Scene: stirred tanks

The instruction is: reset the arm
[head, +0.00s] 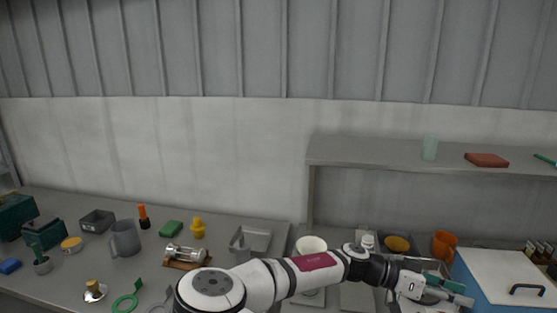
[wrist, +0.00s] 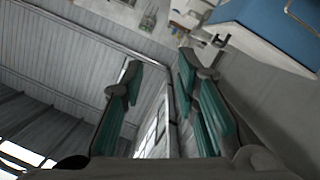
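My arm (head: 312,270) reaches to the right across the front of the bench, bent, with white links and a dark red panel. My gripper (head: 465,292) is at its right end, in front of the blue box with the white lid (head: 515,270). In the wrist view my gripper (wrist: 160,68) shows two fingers with green pads standing apart, with nothing between them. The wrist view is tilted and shows the wall, windows and the blue box at upper right.
A grey bench (head: 215,225) bears a grey mug (head: 124,238), a yellow figure (head: 197,228), a grey tray (head: 252,238), a white bowl (head: 311,245) and an orange cup (head: 444,246). A shelf (head: 390,152) stands at the back right. The space above the left bench is free.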

